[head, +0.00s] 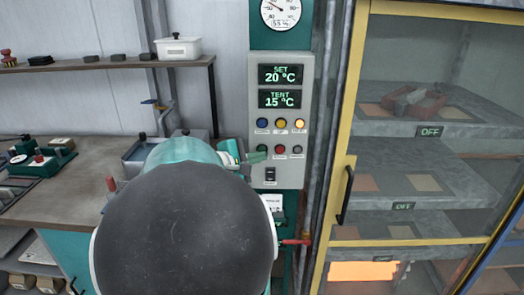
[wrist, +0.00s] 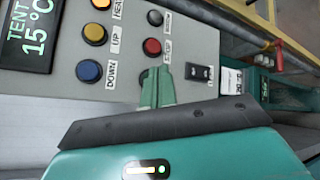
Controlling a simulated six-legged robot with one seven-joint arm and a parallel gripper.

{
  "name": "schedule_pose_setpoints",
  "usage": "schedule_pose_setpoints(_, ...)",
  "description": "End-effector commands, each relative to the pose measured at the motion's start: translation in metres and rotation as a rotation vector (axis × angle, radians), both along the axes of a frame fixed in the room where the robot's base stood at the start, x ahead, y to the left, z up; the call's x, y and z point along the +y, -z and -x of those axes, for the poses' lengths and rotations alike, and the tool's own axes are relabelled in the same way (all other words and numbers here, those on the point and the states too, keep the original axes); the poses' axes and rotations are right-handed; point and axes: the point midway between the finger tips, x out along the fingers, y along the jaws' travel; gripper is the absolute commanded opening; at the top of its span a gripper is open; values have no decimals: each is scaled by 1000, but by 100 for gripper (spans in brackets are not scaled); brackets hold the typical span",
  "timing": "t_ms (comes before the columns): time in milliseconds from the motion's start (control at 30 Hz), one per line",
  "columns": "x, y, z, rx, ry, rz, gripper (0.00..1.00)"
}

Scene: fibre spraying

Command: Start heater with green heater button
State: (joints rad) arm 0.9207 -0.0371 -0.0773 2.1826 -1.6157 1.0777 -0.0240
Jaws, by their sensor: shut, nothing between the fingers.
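The grey control panel (head: 254,90) reads SET 20 °C and TENT 15 °C. Its upper row has a blue button (head: 262,123), an orange button (head: 281,123) and a lit amber one (head: 299,123), labelled HEAT in the wrist view (wrist: 101,3). Below are a red STOP button (wrist: 152,46) and a grey button (wrist: 155,18). My gripper (wrist: 157,82) is shut and empty, its green fingertips at the lower-row button (wrist: 144,76) left of the red one. That button is mostly hidden and looks dark; I cannot tell its colour or whether the fingers touch it.
A black rocker switch (head: 270,174) sits low on the panel. A yellow-framed glass cabinet (head: 350,100) with OFF signs stands to the right. A workbench (head: 85,180) with tools is on the left. A red-handled valve (head: 295,242) is below the panel.

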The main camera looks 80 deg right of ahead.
Motion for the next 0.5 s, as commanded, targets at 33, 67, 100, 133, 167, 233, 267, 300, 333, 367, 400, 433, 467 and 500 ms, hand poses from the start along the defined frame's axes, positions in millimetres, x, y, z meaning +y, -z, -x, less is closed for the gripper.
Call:
schedule_pose_setpoints(33, 1, 0, 0, 0, 0, 0, 0)
schedule_pose_setpoints(67, 3, 0, 0, 0, -1, 0, 0)
schedule_pose_setpoints(100, 5, -1, 1, -1, -1, 1, 0)
schedule_pose_setpoints(133, 8, -1, 1, -1, -1, 1, 0)
schedule_pose_setpoints(167, 10, -1, 2, -1, -1, 1, 0)
schedule_pose_setpoints(233, 17, 0, 3, -1, -2, 0, 0)
schedule_pose_setpoints(267, 19, -1, 4, -1, -2, 1, 0)
schedule_pose_setpoints(300, 23, -1, 4, -1, -2, 1, 0)
schedule_pose_setpoints(333, 25, 0, 5, -1, -2, 0, 0)
schedule_pose_setpoints(367, 28, 0, 6, 0, -1, 0, 0)
schedule_pose_setpoints(400, 32, -1, 7, -1, -1, 1, 0)
schedule_pose_setpoints(433, 34, -1, 7, -1, -2, 2, 0)
schedule_pose_setpoints(467, 37, -1, 8, -1, -1, 1, 0)
schedule_pose_setpoints(500, 41, 0, 9, -1, -2, 0, 0)
